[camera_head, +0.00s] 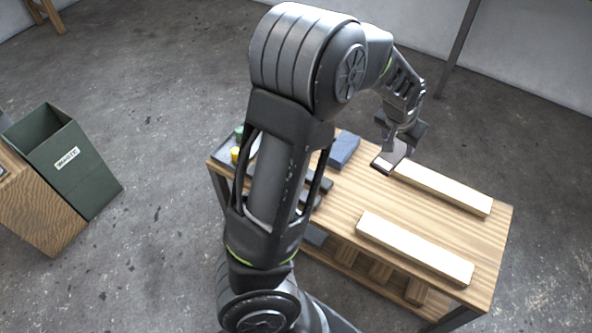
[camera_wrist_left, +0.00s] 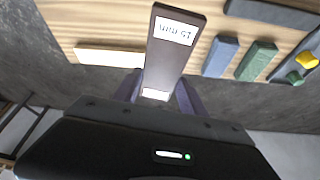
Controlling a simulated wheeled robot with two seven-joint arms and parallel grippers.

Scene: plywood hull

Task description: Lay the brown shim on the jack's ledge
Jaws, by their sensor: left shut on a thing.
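My left gripper (camera_head: 391,146) is shut on the brown shim (camera_head: 395,160), over the far edge of the wooden bench, near the end of a pale wood bar. In the left wrist view the shim (camera_wrist_left: 170,62) is a long flat dark-brown strip. It points away from my left gripper (camera_wrist_left: 158,92), between its two fingers, and has a white "15 mm" label at its far end. I cannot tell whether the shim touches the bench. I cannot make out the jack or its ledge in either view. My right gripper is not in view.
Two pale wood bars (camera_head: 441,187) (camera_head: 414,248) lie along the bench (camera_head: 372,208). A blue block (camera_head: 344,149) and dark pieces lie left of the shim. Yellow (camera_head: 235,154) and green items are at the left end. A green waste bin (camera_head: 88,185) stands further left.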

